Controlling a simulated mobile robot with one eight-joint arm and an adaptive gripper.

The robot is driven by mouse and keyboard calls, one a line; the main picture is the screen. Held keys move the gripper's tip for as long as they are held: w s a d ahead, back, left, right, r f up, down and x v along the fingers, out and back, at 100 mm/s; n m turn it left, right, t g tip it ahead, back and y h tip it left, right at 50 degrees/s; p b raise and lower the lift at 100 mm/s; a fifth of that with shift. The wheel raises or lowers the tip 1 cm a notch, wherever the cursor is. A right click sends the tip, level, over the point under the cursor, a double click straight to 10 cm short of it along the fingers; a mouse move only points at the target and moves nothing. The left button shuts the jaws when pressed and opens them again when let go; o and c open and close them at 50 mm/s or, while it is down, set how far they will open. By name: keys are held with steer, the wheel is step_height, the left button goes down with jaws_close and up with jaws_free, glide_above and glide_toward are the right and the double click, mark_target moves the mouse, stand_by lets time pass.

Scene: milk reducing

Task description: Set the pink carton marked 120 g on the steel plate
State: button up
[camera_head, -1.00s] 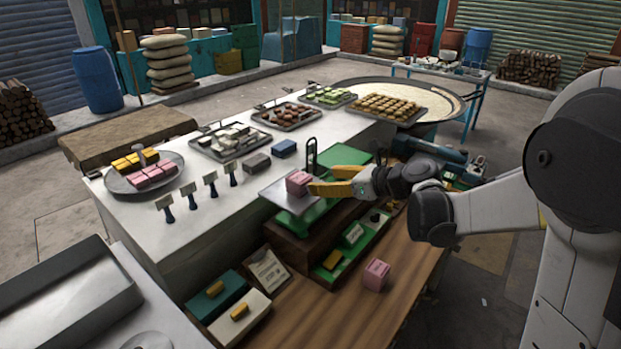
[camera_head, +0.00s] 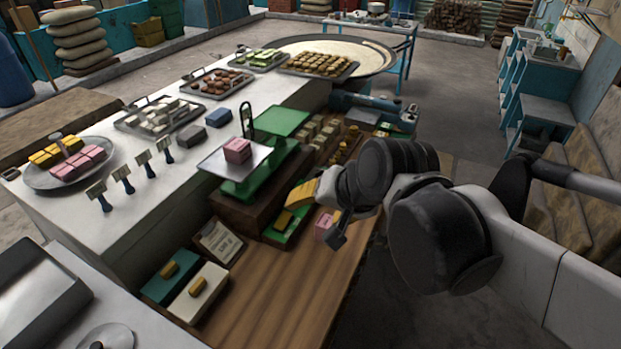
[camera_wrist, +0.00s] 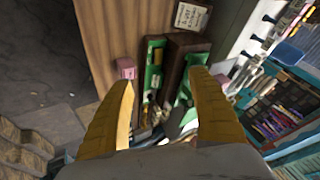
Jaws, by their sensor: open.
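A pink carton (camera_head: 237,150) sits on the steel plate (camera_head: 257,158) of the green scale, clear of my gripper. A second pink carton (camera_head: 323,226) stands on the wooden table, partly hidden behind my wrist. It also shows in the wrist view (camera_wrist: 126,67), near the tip of the left finger. The weight marks on both cartons are too small to read. My gripper (camera_head: 300,194) has yellow fingers and hangs below and right of the plate, beside the table carton. In the wrist view my gripper (camera_wrist: 162,78) is open with nothing held between its fingers.
A green tray (camera_head: 288,222) with a yellow piece lies in front of the scale's dark base. A card (camera_head: 218,243) and teal (camera_head: 170,276) and white (camera_head: 199,292) blocks stand left. More pink cartons lie on a round tray (camera_head: 38,180). The front wooden tabletop (camera_head: 290,290) is clear.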

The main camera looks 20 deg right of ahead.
steer(key=s+d+f+n+h, duration=0.1)
steer(key=s+d+n+h, duration=0.1)
steer(key=s+n, duration=0.3)
steer(key=shift+s+d+f+n, duration=0.3)
steer(key=shift+d+n, duration=0.1)
steer(key=shift+d, duration=0.2)
